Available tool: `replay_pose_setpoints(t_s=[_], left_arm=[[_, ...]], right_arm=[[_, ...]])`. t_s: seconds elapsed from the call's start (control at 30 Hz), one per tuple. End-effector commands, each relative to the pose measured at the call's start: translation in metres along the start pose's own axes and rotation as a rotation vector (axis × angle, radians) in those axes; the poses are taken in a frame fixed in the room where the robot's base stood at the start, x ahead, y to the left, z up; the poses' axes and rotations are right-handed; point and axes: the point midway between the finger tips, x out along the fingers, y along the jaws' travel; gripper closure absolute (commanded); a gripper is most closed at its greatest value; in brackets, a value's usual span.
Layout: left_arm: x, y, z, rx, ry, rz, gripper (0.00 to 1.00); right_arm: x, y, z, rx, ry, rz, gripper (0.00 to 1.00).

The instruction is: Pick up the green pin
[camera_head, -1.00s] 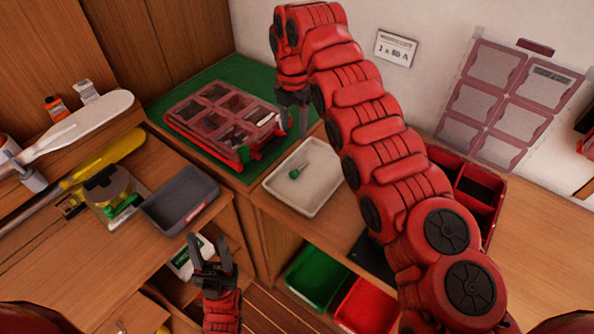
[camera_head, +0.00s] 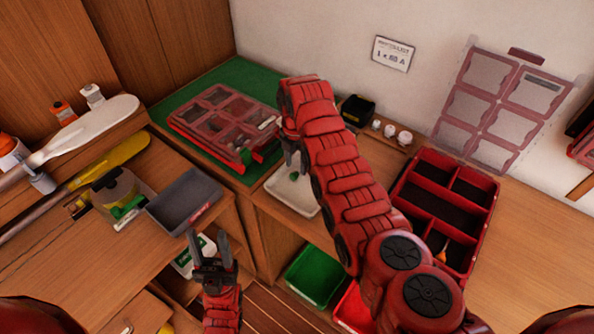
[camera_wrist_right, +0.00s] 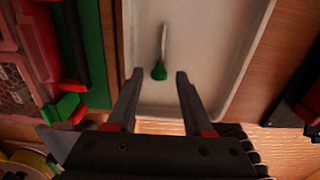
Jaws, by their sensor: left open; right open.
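The green pin (camera_wrist_right: 160,66) lies in the white tray (camera_wrist_right: 229,50), with its green head towards my right gripper and its pale shaft pointing away. In the head view the green head of the pin (camera_head: 293,177) shows in the tray (camera_head: 284,195), partly covered by my right arm. My right gripper (camera_wrist_right: 157,75) is open and empty, its two fingertips on either side of the green head in the wrist view. Its height above the pin is hard to tell. My left gripper (camera_head: 208,238) is open and empty near the front of the left bench, away from the tray.
A red case with clear compartments (camera_head: 225,122) lies on the green mat (camera_head: 244,76), left of the tray. A grey tray (camera_head: 183,199) is on the left bench. A red divided box (camera_head: 443,210) stands right of my arm. Green (camera_head: 315,275) and red bins are below.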

Motion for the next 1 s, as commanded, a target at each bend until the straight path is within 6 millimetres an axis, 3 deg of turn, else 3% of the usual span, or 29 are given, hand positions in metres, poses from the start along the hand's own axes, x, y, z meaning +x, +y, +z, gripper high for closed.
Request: replay_pose_setpoints(t_s=[0.1,0.3,0.6,0.67,0.9,1.0], left_arm=[[0.012,-0.001,-0.002,0.000,0.000,0.000,0.50],[0.014,-0.001,-0.002,0.000,0.000,0.000,0.50],[0.014,-0.001,-0.002,0.000,0.000,0.000,0.50],[0.014,-0.001,-0.002,0.000,0.000,0.000,0.50],[0.014,-0.001,-0.002,0.000,0.000,0.000,0.50],[0.014,-0.001,-0.002,0.000,0.000,0.000,0.50]], right_arm=[[0.009,-0.001,0.003,0.000,0.002,-0.003,0.49],[0.028,0.000,0.004,-0.001,-0.003,0.002,0.49],[0.032,0.000,0.005,-0.001,-0.004,0.004,0.49],[0.032,0.000,0.005,-0.001,-0.004,0.004,0.56],[0.032,0.000,0.004,0.000,-0.003,0.003,0.99],[0.032,0.000,0.004,0.000,-0.003,0.003,1.00]])
